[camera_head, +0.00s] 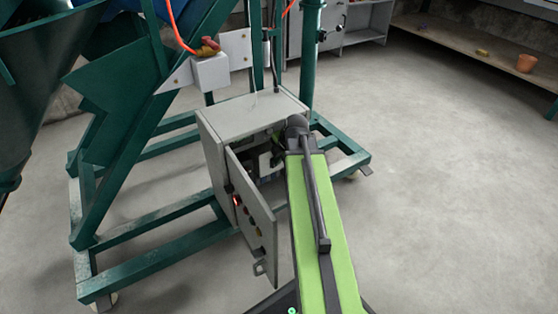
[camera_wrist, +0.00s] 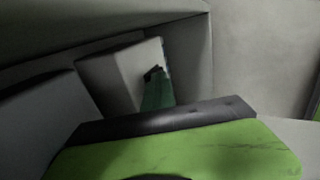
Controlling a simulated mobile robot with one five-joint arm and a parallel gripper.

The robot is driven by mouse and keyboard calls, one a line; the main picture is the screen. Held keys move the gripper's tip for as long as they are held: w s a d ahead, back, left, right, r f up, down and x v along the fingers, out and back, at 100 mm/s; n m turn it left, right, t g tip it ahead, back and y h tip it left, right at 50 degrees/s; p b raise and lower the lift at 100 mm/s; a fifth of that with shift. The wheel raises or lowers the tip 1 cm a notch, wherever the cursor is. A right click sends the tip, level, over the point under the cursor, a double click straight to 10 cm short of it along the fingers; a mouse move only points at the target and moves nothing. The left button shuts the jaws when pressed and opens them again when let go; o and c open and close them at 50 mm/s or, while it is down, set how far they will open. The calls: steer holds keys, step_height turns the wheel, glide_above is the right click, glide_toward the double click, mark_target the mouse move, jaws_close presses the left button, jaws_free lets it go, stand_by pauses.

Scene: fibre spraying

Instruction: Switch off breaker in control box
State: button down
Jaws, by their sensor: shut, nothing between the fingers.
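The grey control box (camera_head: 250,112) stands on the green frame in the middle of the head view, with its door (camera_head: 250,205) swung open towards me. My green arm reaches over the floor to the box opening. My gripper (camera_wrist: 154,78) is inside the box, shut and empty, its dark tip in front of a pale block (camera_wrist: 108,72) in the wrist view. A pale part (camera_head: 267,163) also shows inside the box in the head view. I cannot make out the breaker's lever or its position. Whether my gripper touches the block is unclear.
The door carries several buttons, one lit red (camera_head: 237,200). Green frame beams (camera_head: 150,258) run around the box's base. An orange cable (camera_head: 178,30) hangs above it. The floor to the right is clear.

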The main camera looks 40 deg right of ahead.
steer(key=shift+r+p, duration=0.75)
steer(key=shift+r, duration=0.05)
steer(key=shift+w, duration=0.1)
